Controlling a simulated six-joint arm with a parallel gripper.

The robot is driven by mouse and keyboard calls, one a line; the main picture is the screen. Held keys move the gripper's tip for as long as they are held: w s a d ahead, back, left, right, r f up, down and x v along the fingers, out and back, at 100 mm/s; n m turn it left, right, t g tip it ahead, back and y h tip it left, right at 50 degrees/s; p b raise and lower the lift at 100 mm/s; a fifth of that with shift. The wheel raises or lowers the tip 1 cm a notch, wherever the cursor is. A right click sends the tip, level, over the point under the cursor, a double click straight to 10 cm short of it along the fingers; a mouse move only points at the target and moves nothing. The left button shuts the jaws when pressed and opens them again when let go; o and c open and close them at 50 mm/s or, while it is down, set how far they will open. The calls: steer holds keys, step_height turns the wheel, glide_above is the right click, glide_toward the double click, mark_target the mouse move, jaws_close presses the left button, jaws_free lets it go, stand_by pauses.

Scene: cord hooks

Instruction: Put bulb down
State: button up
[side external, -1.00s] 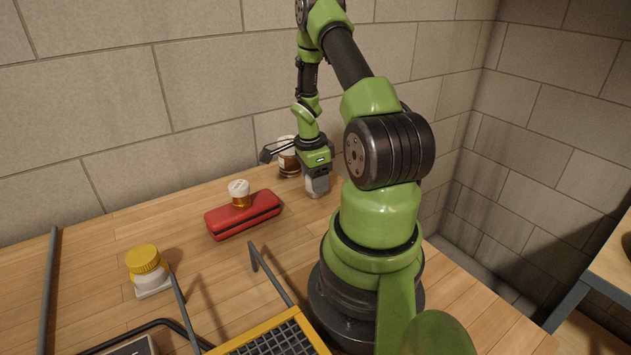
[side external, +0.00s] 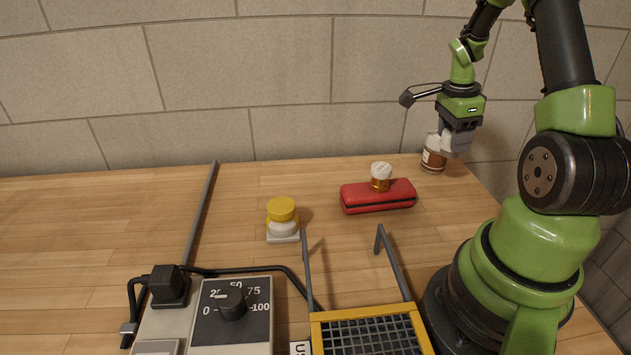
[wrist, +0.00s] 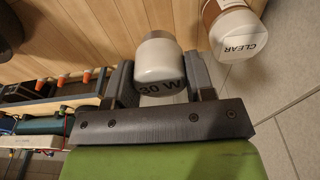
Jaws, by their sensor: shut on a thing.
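My gripper (side external: 456,142) is at the right of the side view, pointing down beside a brown jar (side external: 432,160). In the wrist view my gripper (wrist: 160,72) is shut on a pale, rounded bulb (wrist: 158,52) marked "30 W", with a finger on each side. Whether the bulb touches the table is unclear. The jar's white lid reading "CLEAR" shows close to the right in the wrist view (wrist: 236,36).
In front are a dial box (side external: 215,325), a black cord, upright grey rods and a yellow-framed mesh (side external: 375,335). The left tabletop is clear.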

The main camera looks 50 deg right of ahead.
steer(key=w+a+n+t, duration=0.1)
steer(key=w+a+n, duration=0.2)
steer(key=w+n, duration=0.35)
steer(key=w+a+n, duration=0.3)
steer(key=w+a, duration=0.1)
steer(key=w, duration=0.6)
steer(key=w+a+n, duration=0.7)
steer(key=w+a, duration=0.2)
steer(key=a, duration=0.2)
steer(key=shift+t, duration=0.4)
steer(key=f, duration=0.5)
steer(key=shift+w+a+f, duration=0.1)
steer(key=shift+w+a, duration=0.1)
steer(key=shift+a, duration=0.1)
steer(key=shift+f, duration=2.3)
steer(key=shift+f, duration=0.1)
steer(key=o, duration=0.9)
steer(key=shift+o, duration=0.2)
